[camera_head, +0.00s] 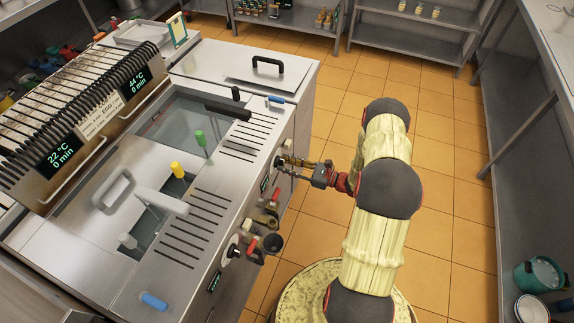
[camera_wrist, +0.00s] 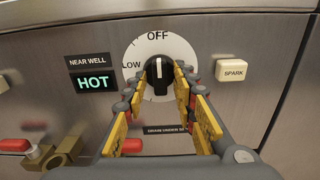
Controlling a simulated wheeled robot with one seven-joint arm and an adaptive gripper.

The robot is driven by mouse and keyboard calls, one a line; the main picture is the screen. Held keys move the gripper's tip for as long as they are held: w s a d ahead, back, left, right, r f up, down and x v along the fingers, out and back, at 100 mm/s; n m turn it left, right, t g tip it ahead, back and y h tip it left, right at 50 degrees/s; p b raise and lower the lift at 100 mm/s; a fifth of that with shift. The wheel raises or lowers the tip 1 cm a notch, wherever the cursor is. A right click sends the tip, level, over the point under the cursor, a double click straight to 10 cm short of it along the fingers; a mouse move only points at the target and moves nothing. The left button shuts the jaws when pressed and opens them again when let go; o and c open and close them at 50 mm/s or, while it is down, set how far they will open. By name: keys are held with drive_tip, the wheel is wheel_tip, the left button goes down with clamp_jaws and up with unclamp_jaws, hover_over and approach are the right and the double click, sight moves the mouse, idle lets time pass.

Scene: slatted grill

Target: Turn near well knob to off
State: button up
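The near well knob (camera_wrist: 158,74) is black with a white line and sits on a round white dial (camera_wrist: 187,50) in the wrist view. OFF is printed at the dial's top and LOW at its left. The knob's white line looks about upright, toward OFF. My gripper (camera_wrist: 160,91) is open, its yellow-padded fingers on either side of the knob's lower part; I cannot tell whether they touch it. The sign beside the dial reads NEAR WELL, with a display (camera_wrist: 95,83) showing HOT. In the head view my gripper (camera_head: 286,166) is at the front panel, largely hiding the knob.
A SPARK button (camera_wrist: 232,71) is right of the dial. Red-handled valves (camera_head: 271,244) and another dial stick out along the panel. The tiled floor around my arm is clear.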

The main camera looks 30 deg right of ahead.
drive_tip(key=shift+o, duration=0.2)
drive_tip(key=v, duration=1.2)
idle(0.4)
